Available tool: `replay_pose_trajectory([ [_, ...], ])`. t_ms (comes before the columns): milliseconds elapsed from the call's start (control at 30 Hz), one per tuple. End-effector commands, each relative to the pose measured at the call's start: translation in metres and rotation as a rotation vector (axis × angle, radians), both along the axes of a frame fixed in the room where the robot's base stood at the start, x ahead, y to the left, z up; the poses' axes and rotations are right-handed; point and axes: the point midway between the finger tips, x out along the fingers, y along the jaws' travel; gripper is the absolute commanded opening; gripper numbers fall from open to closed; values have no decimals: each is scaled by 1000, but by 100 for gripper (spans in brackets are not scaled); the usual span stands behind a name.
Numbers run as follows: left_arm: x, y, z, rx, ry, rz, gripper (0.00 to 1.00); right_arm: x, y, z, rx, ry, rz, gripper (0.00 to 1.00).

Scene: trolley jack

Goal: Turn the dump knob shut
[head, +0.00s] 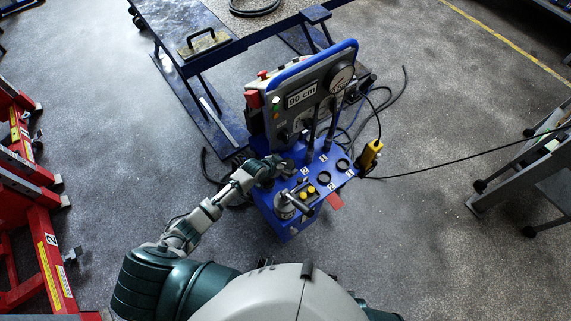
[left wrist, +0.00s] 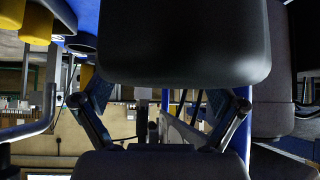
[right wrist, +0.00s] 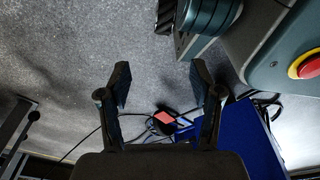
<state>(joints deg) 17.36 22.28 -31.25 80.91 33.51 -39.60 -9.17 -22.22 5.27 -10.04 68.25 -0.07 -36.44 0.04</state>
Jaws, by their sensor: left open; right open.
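The blue trolley jack (head: 285,232) stands in front of me in the head view, with control parts on its blue top. Two yellow knobs (head: 306,192) sit beside a silver cylinder with a crossbar (head: 285,206). I cannot tell for sure which part is the dump knob. My left gripper (head: 284,166) is over the left side of the top, by the foot of the upright panel. In the left wrist view its fingers are apart (left wrist: 162,105). A large dark rounded block (left wrist: 185,45) partly hides them. My right gripper (right wrist: 165,92) is open and empty above the floor.
The upright panel (head: 309,95) with a gauge and "90 cm" sign rises behind the controls. A yellow pendant (head: 370,155) hangs at its right with a cable. Red stands (head: 35,235) are left, a grey cart (head: 525,185) right, and a workbench (head: 225,38) behind.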

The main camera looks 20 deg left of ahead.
Motion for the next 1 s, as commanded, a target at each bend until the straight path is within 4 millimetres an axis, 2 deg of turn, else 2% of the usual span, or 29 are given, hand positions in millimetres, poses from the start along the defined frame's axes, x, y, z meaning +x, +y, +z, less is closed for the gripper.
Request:
replay_pose_trajectory([
  [167,0,0,0,0,-1,-1,95,0,0,0,0,0,0,65],
  [200,0,-1,1,1,-2,0,93,0,0,0,0,1,0,65],
  [433,0,0,1,-1,-1,0,35,0,-1,0,-1,2,1,65],
  [600,0,0,0,0,-1,-8,36,-1,-2,-2,-2,5,2,65],
  [667,1,0,-1,0,-1,-22,36,4,0,1,0,1,-1,65],
  [800,2,2,-3,2,-2,-92,36,29,5,18,5,-22,-6,65],
  [1000,3,3,-4,1,-1,-194,36,54,9,53,6,-34,-11,65],
])
